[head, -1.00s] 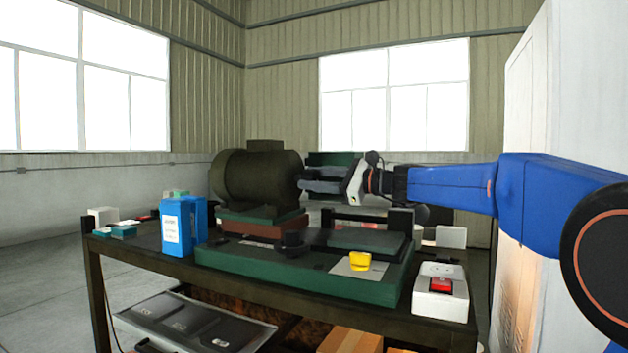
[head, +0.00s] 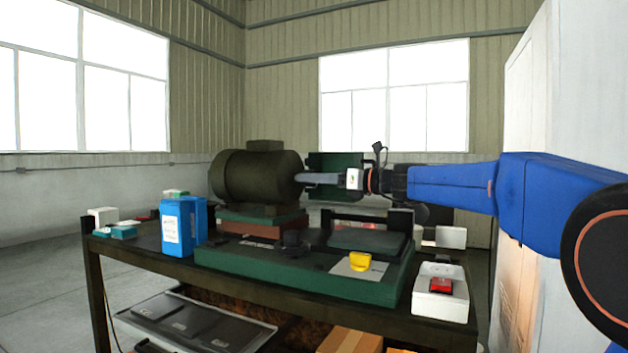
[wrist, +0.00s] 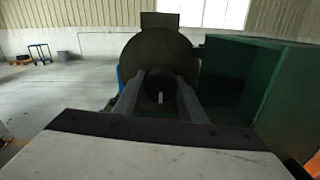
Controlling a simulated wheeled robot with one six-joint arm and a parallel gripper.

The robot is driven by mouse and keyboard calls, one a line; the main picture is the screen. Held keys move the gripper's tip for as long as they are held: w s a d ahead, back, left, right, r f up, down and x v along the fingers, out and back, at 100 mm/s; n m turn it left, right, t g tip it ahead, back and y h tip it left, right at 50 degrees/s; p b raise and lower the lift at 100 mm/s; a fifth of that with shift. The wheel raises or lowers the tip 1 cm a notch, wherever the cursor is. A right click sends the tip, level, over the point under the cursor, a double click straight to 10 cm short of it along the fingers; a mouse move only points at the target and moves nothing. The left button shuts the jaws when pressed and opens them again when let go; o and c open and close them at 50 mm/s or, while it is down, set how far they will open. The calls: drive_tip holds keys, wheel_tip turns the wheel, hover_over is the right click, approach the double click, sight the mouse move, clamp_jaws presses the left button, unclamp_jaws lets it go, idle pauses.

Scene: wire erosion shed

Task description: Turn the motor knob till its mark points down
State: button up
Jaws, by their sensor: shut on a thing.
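The dark, rounded motor (head: 255,177) sits on a red and green base at the back of the bench, and its round end face shows in the wrist view (wrist: 158,48). My gripper (head: 301,178) reaches in from the right, level, at the motor's right end. In the wrist view its two grey fingers (wrist: 161,88) are shut on the dark motor knob (wrist: 160,80), one on each side. A short white mark (wrist: 161,97) shows on the lower part of the knob, close to upright in that view. In the head view the fingers hide the knob.
A green panel (head: 335,165) stands close behind my gripper. Below is a green machine base (head: 300,283) with a yellow knob (head: 360,261) and a black knob (head: 292,240). A blue box (head: 183,225) and a white box with a red switch (head: 440,287) stand on the bench.

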drive_tip(key=shift+f, duration=0.15)
idle(0.4)
drive_tip(key=o, duration=1.1)
drive_tip(key=shift+c, duration=0.2)
drive_tip(key=v, duration=1.7)
drive_tip(key=shift+d, duration=0.15)
drive_tip(key=shift+s, duration=0.15)
